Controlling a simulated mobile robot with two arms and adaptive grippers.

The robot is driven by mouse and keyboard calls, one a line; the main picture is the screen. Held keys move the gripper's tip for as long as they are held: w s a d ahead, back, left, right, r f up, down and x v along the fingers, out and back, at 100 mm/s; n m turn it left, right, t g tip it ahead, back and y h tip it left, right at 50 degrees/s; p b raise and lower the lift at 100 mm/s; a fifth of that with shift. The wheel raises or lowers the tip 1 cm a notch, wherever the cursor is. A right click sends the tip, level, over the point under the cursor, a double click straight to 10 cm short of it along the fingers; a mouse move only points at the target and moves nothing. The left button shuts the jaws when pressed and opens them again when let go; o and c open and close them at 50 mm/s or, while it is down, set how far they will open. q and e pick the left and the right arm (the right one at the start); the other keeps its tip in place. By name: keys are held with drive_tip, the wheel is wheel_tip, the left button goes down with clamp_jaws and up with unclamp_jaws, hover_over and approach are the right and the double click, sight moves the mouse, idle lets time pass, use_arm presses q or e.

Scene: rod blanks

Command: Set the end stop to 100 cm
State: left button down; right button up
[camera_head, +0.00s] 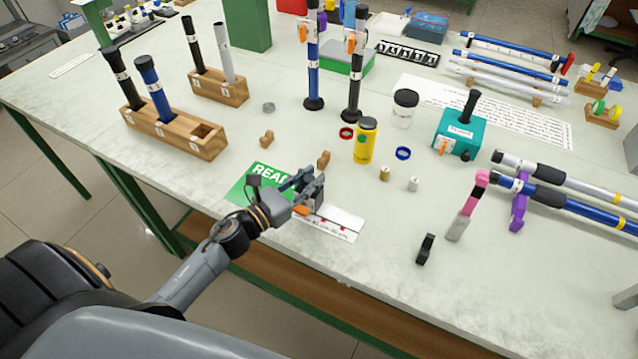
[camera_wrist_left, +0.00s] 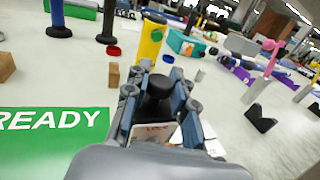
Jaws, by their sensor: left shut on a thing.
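A small white card or scale plate (camera_head: 340,226) with red marks and small print lies near the table's front edge; its print is too small to read. My left gripper (camera_head: 312,187) is at the left end of this plate. In the left wrist view my left gripper (camera_wrist_left: 160,98) is shut on a black round knob (camera_wrist_left: 159,86). Below the knob a white face with red lettering (camera_wrist_left: 152,131) shows between the fingers. The rest of the end stop is hidden by the gripper. An orange piece (camera_head: 301,210) shows just below the gripper. My right gripper is not in view.
A green READY mat (camera_head: 249,187) lies left of the gripper. A wooden block (camera_head: 323,159) and a yellow canister (camera_head: 365,144) stand behind. A black V-shaped block (camera_head: 426,249) and a pink-topped stand (camera_head: 467,207) are to the right. The table between plate and V-block is clear.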

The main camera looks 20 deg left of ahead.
use_arm(q)
drive_tip(key=c, duration=1.1)
unclamp_jaws()
drive_tip(key=v, duration=1.2)
